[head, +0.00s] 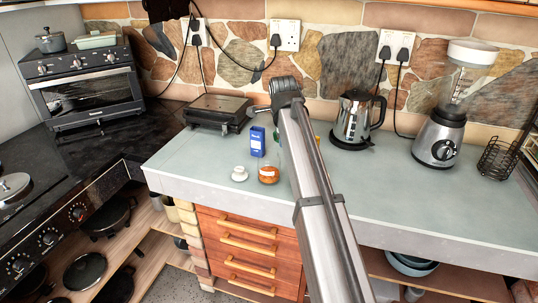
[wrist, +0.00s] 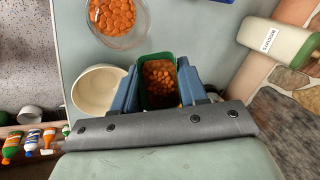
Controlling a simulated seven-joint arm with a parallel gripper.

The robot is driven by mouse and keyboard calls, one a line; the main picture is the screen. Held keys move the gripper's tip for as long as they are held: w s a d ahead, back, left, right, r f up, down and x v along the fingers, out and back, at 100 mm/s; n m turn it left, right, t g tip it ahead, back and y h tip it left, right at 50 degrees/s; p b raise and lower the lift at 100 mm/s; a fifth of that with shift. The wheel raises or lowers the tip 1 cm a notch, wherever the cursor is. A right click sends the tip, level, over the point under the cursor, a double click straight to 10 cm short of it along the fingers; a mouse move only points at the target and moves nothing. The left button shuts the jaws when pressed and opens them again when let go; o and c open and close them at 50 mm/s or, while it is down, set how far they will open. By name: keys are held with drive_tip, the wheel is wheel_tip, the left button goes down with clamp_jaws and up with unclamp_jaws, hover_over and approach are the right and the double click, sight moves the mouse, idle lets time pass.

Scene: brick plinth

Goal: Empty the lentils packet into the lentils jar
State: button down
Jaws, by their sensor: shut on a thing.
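In the wrist view, my gripper (wrist: 157,74) is shut on an open-topped green packet (wrist: 143,100), with a blue finger on each side. Orange lentils show inside the packet. A round, open glass jar (wrist: 118,42) with orange lentils in it is at the top of that view, apart from the packet. In the head view the jar (head: 268,174) stands on the counter with an orange and white label. There my arm hides my gripper and most of the packet.
A cream bowl (wrist: 98,88) is left of the packet in the wrist view; a biscuits container (wrist: 275,50) is to the right. A blue packet (head: 257,141) and a small white item (head: 239,173) are near the jar. A grill (head: 215,111), kettle (head: 357,120) and blender (head: 440,140) stand further off.

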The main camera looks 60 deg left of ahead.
drive_tip(key=shift+s+r+t, duration=0.15)
drive_tip(key=shift+r+t, duration=0.05)
drive_tip(key=shift+t, duration=0.5)
idle(0.3)
drive_tip(key=shift+s+f+n+t, duration=0.15)
drive_tip(key=shift+f+n+t, duration=0.15)
drive_tip(key=shift+f+t, duration=0.4)
idle(0.4)
drive_tip(key=shift+s+r+t+y, duration=0.3)
drive_tip(key=shift+s+t, duration=0.3)
drive_tip(key=shift+t, duration=0.4)
drive_tip(key=shift+s+r+n+t+y+p, duration=0.15)
drive_tip(key=shift+s+n+t+p, duration=0.1)
drive_tip(key=shift+t, duration=0.6)
drive_tip(key=shift+s+n+t+y+p, duration=0.1)
drive_tip(key=shift+n+t+y+p, duration=0.15)
drive_tip(key=shift+t, duration=0.55)
drive_tip(key=shift+s+r+n+t+y+p, duration=0.1)
drive_tip(key=shift+s+n+t+p, duration=0.15)
drive_tip(key=shift+t, duration=0.6)
idle(2.4)
